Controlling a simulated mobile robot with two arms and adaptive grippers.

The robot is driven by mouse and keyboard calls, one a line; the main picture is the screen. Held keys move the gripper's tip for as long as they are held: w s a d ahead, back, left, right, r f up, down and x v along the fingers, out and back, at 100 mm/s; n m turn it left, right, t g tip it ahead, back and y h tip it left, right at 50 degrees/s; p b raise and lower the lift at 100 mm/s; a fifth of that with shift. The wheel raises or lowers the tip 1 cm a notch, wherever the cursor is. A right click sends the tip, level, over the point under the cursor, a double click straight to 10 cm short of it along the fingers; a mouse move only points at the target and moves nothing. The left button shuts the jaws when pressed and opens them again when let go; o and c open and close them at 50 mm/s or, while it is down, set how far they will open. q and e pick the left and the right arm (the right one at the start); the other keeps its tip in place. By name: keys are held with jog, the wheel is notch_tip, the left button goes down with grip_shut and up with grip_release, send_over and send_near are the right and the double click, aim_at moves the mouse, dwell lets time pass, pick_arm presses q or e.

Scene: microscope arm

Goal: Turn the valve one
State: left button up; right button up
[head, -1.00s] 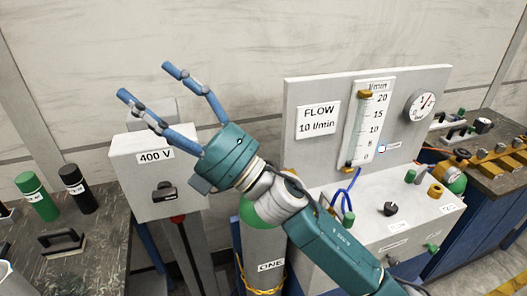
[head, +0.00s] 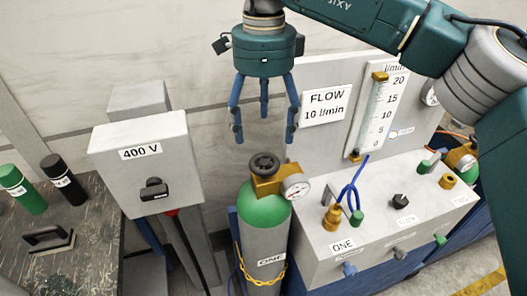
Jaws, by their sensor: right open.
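The gas cylinder labelled ONE (head: 267,230) stands upright with a green shoulder and a yellow chain around it. On its top is a brass valve body with a dark round handwheel (head: 264,164) and a pressure gauge (head: 295,187) at its right. My right gripper (head: 264,136) points downward above the handwheel, with its blue fingers spread and empty. In the picture the fingertips end a little above the handwheel; no contact shows. My left gripper is not in view.
A grey box labelled 400 V (head: 145,165) with a black switch stands left of the cylinder. A white console (head: 385,225) with knobs and a brass fitting is at the right, before the FLOW panel (head: 325,78). A dark bench (head: 80,230) is at far left.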

aim_at(264, 162)
notch_tip(264, 162, down, 8)
jog(key=p, duration=0.2)
jog(key=shift+f+p, duration=0.2)
jog(key=shift+p, duration=0.1)
jog(key=shift+f, duration=0.4)
jog(key=c, duration=1.2)
jog(key=shift+o, duration=0.2)
